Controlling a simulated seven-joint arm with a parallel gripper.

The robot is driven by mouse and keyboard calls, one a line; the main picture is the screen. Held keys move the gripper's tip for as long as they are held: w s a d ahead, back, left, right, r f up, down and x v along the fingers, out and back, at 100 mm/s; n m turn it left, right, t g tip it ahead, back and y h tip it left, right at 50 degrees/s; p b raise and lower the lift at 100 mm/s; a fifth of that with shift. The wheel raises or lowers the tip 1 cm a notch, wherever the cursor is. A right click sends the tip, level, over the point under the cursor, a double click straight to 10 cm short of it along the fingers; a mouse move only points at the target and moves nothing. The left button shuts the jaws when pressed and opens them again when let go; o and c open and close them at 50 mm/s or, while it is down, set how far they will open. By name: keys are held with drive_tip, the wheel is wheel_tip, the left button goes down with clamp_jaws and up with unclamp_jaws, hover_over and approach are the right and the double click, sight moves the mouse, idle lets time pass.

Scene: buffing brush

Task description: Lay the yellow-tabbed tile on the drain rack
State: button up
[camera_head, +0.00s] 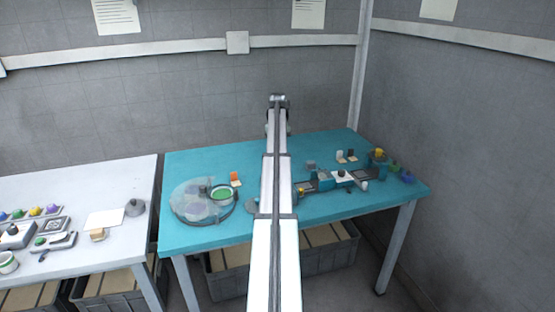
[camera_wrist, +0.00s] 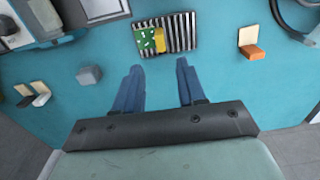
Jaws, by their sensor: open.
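In the wrist view, the drain rack (camera_wrist: 184,32) is a dark-and-light striped grate at the top centre. A small tile with a green, white-marked face (camera_wrist: 146,40) and a yellow part (camera_wrist: 160,42) at its right lies on the rack's left half. My gripper (camera_wrist: 157,67) is open, its two blue fingers apart and pointing toward the rack's near edge. Nothing is between the fingers. The tile appears apart from the fingertips. In the head view my arm covers this part of the table, so the rack and the tile cannot be made out there.
An orange-tabbed tile (camera_wrist: 250,45) stands to the right of the rack. A grey block (camera_wrist: 88,75) and two more tabbed pieces (camera_wrist: 34,95) are at the left. A round clear-covered dish (camera_head: 190,204) and a machine (camera_head: 335,178) flank my arm. Teal table between is clear.

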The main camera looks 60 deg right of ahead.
drive_tip(key=shift+r, duration=1.35)
